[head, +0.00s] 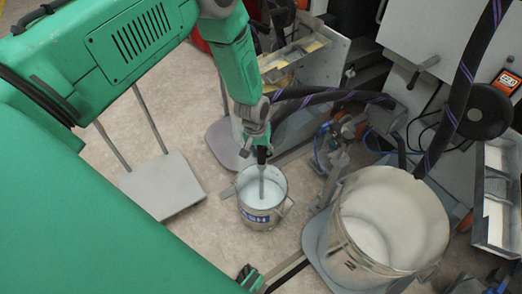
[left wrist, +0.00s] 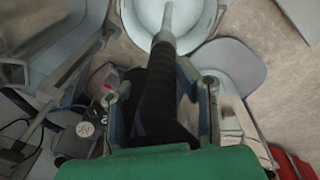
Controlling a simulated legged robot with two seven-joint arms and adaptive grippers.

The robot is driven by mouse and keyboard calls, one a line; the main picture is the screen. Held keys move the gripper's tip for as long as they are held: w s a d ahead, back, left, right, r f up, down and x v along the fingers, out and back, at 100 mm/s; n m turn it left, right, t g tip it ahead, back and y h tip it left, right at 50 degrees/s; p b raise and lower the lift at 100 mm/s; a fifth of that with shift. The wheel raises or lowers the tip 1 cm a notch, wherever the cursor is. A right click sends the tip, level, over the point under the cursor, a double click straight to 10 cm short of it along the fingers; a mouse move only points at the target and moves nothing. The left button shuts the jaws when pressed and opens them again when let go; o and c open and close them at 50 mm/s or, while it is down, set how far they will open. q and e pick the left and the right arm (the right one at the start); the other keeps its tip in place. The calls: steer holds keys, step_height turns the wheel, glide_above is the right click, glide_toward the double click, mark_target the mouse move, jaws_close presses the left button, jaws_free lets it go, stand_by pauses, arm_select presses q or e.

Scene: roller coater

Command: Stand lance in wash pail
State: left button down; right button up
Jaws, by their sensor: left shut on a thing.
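The wash pail (head: 264,217) is a small grey metal bucket with a blue label, standing on the floor with pale liquid inside. It also shows at the top of the left wrist view (left wrist: 208,30). My left gripper (head: 258,146) is above the pail, shut on the lance (head: 262,182). The lance is nearly upright, its grey lower end inside the pail's mouth; whether it touches the bottom cannot be told. In the left wrist view the lance's black grip (left wrist: 162,98) is between the fingers. My right gripper is not in view.
A larger pail (head: 392,222) of pale liquid stands close at the right. A black hose (head: 335,95) with purple stripes runs to the machine (head: 440,40). A grey plate (head: 162,185) lies at the left. Bare floor is left of and below the wash pail.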

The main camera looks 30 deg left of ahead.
arm_select(q)
steer(key=shift+f, duration=0.2)
steer(key=shift+f+b, duration=0.7)
steer(key=shift+f, duration=0.05)
steer(key=c, duration=1.1)
jaws_free()
steer(key=r, duration=0.8)
steer(key=s+r, duration=0.1)
steer(key=r, duration=0.2)
steer(key=shift+s+a+r, duration=0.1)
steer(key=shift+a+r, duration=0.25)
steer(key=shift+r, duration=0.05)
